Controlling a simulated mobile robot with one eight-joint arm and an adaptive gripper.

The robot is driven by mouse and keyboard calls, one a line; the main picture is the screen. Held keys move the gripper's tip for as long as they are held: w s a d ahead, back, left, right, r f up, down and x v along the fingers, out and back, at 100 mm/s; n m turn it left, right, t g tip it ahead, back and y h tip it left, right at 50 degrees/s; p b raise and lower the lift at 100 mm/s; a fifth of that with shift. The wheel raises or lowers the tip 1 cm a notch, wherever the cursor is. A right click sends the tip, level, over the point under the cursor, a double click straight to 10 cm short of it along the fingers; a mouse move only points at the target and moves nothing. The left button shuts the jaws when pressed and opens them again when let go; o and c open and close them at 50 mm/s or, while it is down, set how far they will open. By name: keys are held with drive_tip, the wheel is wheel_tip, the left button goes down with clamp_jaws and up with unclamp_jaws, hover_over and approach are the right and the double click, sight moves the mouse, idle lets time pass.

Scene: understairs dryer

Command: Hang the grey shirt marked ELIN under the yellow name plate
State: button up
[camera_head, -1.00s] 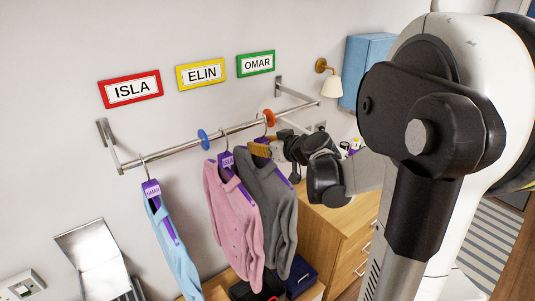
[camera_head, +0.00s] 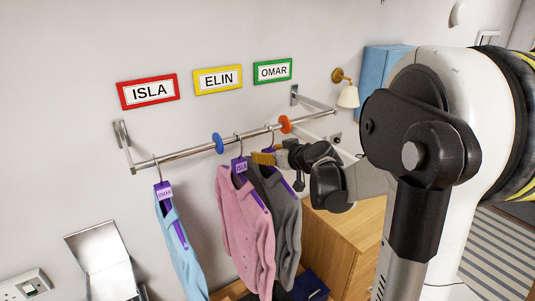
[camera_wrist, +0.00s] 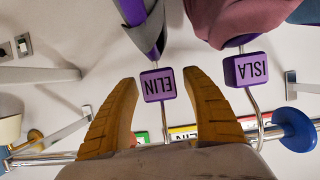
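The grey shirt (camera_head: 286,228) hangs on a purple hanger from the wall rail, partly behind the pink shirt. Its purple tag marked ELIN (camera_wrist: 157,85) shows upside down in the wrist view. My gripper (camera_head: 262,157) is at the top of the grey shirt's hanger. In the wrist view its two yellow fingers (camera_wrist: 160,78) are apart on either side of the ELIN tag, with visible gaps. The yellow name plate ELIN (camera_head: 217,80) is on the wall between the red ISLA plate (camera_head: 148,91) and green OMAR plate (camera_head: 272,71).
The rail (camera_head: 185,153) carries a blue divider (camera_head: 218,143) and an orange divider (camera_head: 285,124). The pink ISLA shirt (camera_head: 246,225) hangs close beside the grey one. A blue OMAR shirt (camera_head: 180,250) hangs at the left. A wooden cabinet (camera_head: 340,240) stands below right.

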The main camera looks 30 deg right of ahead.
drive_tip(key=v, duration=1.2)
drive_tip(key=s+a+f+g+y, duration=0.1)
drive_tip(key=s+a+f+g, duration=0.15)
drive_tip(key=a, duration=0.65)
drive_tip(key=s+a+f+g+y, duration=0.15)
drive_tip(key=s+a, duration=0.25)
drive_tip(key=a, duration=0.4)
drive_tip(key=s+a+f+g+h, duration=0.1)
drive_tip(key=s+a+f, duration=0.2)
drive_tip(key=s, duration=0.2)
drive_tip(key=s+a+f+g+h, duration=0.2)
drive_tip(key=s+a+f, duration=0.1)
drive_tip(key=s, duration=0.3)
wheel_tip(320, 180, down, 21)
drive_tip(key=b, duration=2.2)
drive_tip(key=shift+w+d, duration=0.3)
drive_tip(key=shift+w, duration=0.1)
